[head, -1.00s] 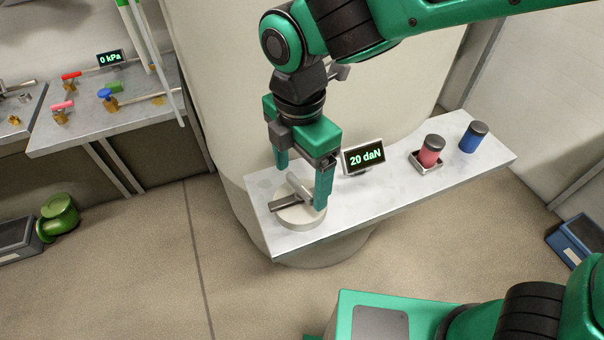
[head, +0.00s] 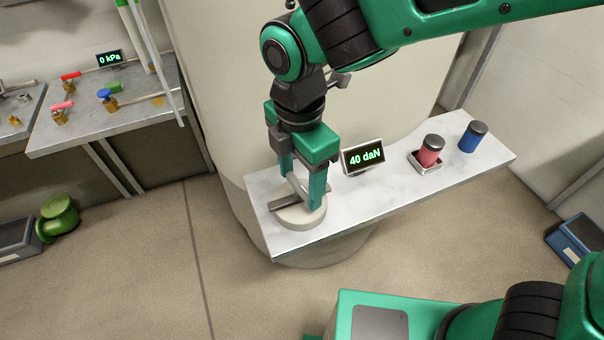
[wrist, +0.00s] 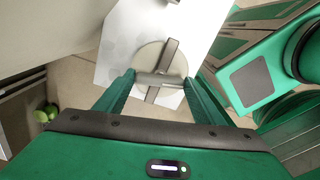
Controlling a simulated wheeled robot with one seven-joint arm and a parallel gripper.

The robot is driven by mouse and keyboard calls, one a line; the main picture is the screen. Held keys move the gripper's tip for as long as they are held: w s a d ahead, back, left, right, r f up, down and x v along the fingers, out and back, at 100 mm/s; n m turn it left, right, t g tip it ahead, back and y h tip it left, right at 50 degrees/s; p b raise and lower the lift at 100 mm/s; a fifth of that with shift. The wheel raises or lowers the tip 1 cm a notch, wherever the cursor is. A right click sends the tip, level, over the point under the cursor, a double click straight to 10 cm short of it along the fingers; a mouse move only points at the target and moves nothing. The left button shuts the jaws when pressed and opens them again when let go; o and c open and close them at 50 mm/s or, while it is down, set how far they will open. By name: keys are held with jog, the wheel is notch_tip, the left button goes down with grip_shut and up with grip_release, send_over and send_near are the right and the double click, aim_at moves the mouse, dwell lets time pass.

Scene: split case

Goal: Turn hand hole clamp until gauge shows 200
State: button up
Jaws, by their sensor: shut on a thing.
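The hand hole clamp is a round pale disc (head: 302,218) with a dark crossbar (head: 287,202) and a light grey handle bar (head: 296,186) on top, at the left end of the marble shelf. My gripper (head: 302,188) points down over it, shut on the handle bar, one finger at each end. In the wrist view the bar (wrist: 158,79) lies crosswise between my two fingers, and the dark crossbar (wrist: 168,55) runs at an angle beneath it. The gauge (head: 363,157) right of the clamp reads 40 daN.
The marble shelf (head: 375,198) also holds a red canister (head: 431,151) in a small tray and a blue canister (head: 472,137) at its right. A side table at left carries valves and a display (head: 110,58) reading 0 kPa. The shelf's middle front is clear.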

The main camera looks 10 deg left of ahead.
jog(key=m, duration=0.4)
jog(key=shift+w+r, duration=0.1)
jog(key=shift+w, duration=0.05)
jog(key=m, duration=0.9)
jog(key=shift+w+a, duration=0.1)
jog(key=shift+m, duration=2.1)
jog(key=o, duration=1.1)
jog(key=shift+c, duration=0.2)
